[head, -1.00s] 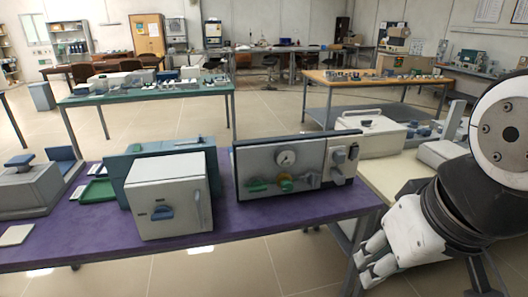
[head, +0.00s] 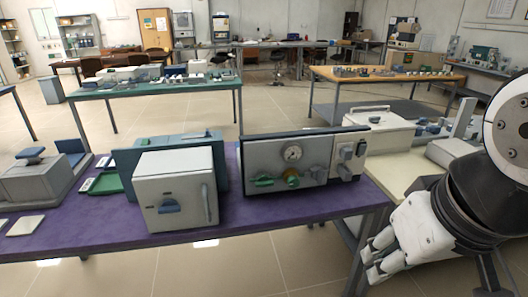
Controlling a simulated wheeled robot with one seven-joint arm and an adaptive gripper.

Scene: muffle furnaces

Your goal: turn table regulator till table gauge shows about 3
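A grey panel unit (head: 270,184) with a dark top edge stands on the purple table (head: 100,226). I cannot tell which of these is the regulator. My gripper (head: 371,266) hangs at the lower right, in front of and right of the panel, apart from it. Its fingers point down and left. Nothing shows between them, and their opening is unclear.
A white box furnace (head: 178,190) stands left of the panel. Grey switches (head: 346,160) sit at the panel's right end. A white lidded box (head: 376,131) stands on the cream table at right. Floor in front of the purple table is clear.

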